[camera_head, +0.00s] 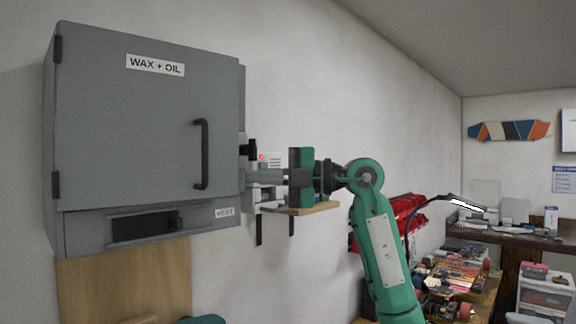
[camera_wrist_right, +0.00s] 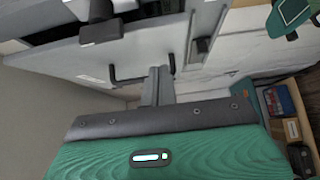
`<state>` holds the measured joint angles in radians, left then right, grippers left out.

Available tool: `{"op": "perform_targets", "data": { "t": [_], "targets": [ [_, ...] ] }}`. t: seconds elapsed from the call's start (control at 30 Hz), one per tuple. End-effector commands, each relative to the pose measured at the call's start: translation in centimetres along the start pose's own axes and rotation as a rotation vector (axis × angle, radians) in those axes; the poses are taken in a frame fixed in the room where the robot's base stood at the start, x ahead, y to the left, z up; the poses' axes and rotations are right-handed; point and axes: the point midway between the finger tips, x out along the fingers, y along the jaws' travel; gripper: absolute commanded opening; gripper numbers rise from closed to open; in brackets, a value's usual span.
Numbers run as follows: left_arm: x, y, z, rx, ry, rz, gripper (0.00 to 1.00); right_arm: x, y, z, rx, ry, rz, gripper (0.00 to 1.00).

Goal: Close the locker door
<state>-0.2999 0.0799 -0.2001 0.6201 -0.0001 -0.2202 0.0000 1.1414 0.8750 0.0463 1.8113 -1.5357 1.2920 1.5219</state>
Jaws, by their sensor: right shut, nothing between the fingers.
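The grey locker hangs on the left wall in the head view. Its door (camera_head: 130,125), labelled WAX + OIL, has hinges on its left edge and a black upright handle (camera_head: 203,155) near its right edge. The door looks shut or nearly shut; I cannot tell whether it is flush. My right gripper (camera_head: 253,176) is shut and empty beside the door's right edge. In the right wrist view, my shut fingers (camera_wrist_right: 158,82) point toward the grey door (camera_wrist_right: 65,58), close to the handle (camera_wrist_right: 128,81); contact is unclear. My left gripper is not in view.
A slotted lower panel (camera_head: 85,236) lies below the door. A small wooden shelf (camera_head: 300,209) is on the wall behind my right gripper. A cluttered workbench (camera_head: 485,305) and red bins (camera_head: 410,212) stand to the right. The space in front of the door looks clear.

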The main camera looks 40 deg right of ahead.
Motion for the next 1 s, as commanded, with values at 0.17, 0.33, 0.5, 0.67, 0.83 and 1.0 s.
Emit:
{"op": "perform_targets", "data": {
  "t": [0.17,0.33,0.5,0.67,0.83,1.0],
  "targets": [
    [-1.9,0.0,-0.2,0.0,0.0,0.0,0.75,2.1,0.3,1.7,0.004,0.001,0.001,0.0],
    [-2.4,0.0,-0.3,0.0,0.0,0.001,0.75,2.9,0.2,2.6,0.001,0.001,0.001,0.0],
    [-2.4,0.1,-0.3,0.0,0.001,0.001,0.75,3.1,0.0,2.9,-0.001,-0.001,0.001,0.0],
    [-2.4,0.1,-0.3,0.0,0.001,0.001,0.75,3.1,0.0,2.8,-0.001,0.0,0.001,0.0],
    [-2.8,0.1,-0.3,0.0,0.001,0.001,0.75,3.5,0.2,3.3,0.002,0.0,-0.001,0.0],
    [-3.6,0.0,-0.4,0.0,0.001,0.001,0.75,4.5,0.1,4.6,0.002,-0.002,-0.001,0.0]
  ]
}}
